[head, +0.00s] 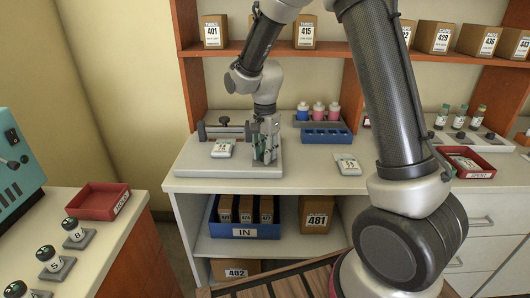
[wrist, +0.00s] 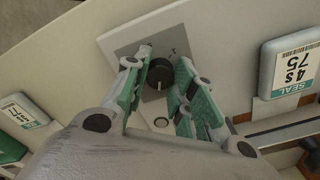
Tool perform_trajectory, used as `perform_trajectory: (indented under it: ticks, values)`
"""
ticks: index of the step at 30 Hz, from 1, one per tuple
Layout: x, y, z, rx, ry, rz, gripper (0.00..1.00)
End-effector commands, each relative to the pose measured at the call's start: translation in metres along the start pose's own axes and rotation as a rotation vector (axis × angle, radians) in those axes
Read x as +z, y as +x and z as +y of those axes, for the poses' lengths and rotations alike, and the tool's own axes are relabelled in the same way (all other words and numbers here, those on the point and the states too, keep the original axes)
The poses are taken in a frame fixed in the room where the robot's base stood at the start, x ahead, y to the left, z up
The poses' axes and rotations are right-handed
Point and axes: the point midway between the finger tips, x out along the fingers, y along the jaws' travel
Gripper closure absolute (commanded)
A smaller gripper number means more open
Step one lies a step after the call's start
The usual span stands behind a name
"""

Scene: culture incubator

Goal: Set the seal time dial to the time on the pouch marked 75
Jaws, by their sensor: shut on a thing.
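The seal time dial (wrist: 160,74) is a round black knob with a pale pointer mark, on a light grey panel (wrist: 122,40). The scale marks are too small to read. My gripper (wrist: 158,80) has its green-padded fingers shut on the knob, one on each side. In the head view my gripper (head: 265,152) reaches down onto the right end of the sealer (head: 190,172) and hides the dial. The pouch marked 75 (wrist: 291,66) reads "SEAL 4s" in the wrist view; in the head view this pouch (head: 222,148) lies on the sealer, left of my gripper.
Another pouch (head: 347,164) lies on the counter to the right; its number is unclear. A red tray (head: 480,170) is at the right. Small boxes (head: 215,33) line the shelf above. My arm covers part of the counter.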

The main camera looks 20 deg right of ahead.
Motion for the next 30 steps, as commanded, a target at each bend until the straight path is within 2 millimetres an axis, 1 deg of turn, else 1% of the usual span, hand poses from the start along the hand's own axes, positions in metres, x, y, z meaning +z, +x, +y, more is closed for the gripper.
perform_trajectory:
  ticks: [2, 3, 6, 15, 17, 19, 23, 27, 30]
  values:
    - [-0.001, -0.001, -0.001, -0.003, -0.001, 0.001, 0.98]
    - [-0.001, -0.001, -0.001, -0.003, -0.001, 0.001, 0.69]
    - [0.000, -0.001, -0.001, -0.002, -0.001, 0.001, 0.51]
    - [0.000, -0.001, 0.000, -0.001, -0.001, 0.000, 0.51]
    - [0.000, -0.004, -0.001, -0.002, -0.001, 0.001, 0.51]
    - [0.000, -0.011, -0.001, -0.002, -0.001, 0.001, 0.51]
    - [-0.001, -0.035, -0.002, -0.006, -0.001, 0.002, 0.51]
    - [-0.001, -0.068, -0.001, -0.006, -0.001, 0.002, 0.51]
    - [-0.001, -0.089, -0.001, -0.005, -0.001, 0.002, 0.51]
